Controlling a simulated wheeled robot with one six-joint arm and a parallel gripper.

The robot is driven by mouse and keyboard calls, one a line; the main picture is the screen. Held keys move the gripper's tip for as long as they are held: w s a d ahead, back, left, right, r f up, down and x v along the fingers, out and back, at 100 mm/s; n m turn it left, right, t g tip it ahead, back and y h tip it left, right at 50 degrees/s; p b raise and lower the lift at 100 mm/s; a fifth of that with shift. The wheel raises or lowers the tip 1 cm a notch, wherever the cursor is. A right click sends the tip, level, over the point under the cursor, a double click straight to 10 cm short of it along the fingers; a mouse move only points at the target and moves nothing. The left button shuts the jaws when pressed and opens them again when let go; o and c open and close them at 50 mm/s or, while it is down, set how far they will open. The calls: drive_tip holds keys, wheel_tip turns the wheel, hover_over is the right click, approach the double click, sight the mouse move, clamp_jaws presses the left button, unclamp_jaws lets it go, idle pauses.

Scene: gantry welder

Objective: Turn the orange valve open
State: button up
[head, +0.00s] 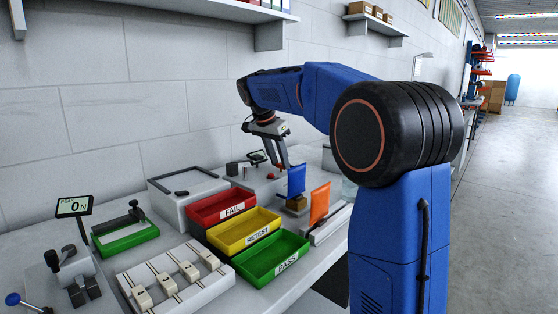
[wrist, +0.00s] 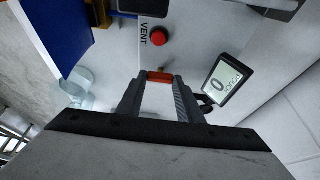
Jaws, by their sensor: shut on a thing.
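The orange valve handle (wrist: 160,76) shows in the wrist view as a short orange-red bar between my fingertips. My gripper (wrist: 159,82) is shut on it, with one finger on each side. In the head view my gripper (head: 284,165) points down over the bench, left of an upright blue plate. The handle cannot be made out there. The rest of the valve is hidden beneath the handle and fingers.
A red button (wrist: 158,37) and a VENT label lie just beyond the handle. A small display (wrist: 222,80) stands right of my fingers. The blue plate (head: 296,180) and an orange plate (head: 319,203) stand near my gripper. Red, yellow and green bins (head: 276,274) sit nearer.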

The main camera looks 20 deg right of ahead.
drive_tip(key=o, duration=1.1)
drive_tip(key=v, duration=1.7)
drive_tip(key=shift+r, duration=0.15)
drive_tip(key=shift+s, duration=0.1)
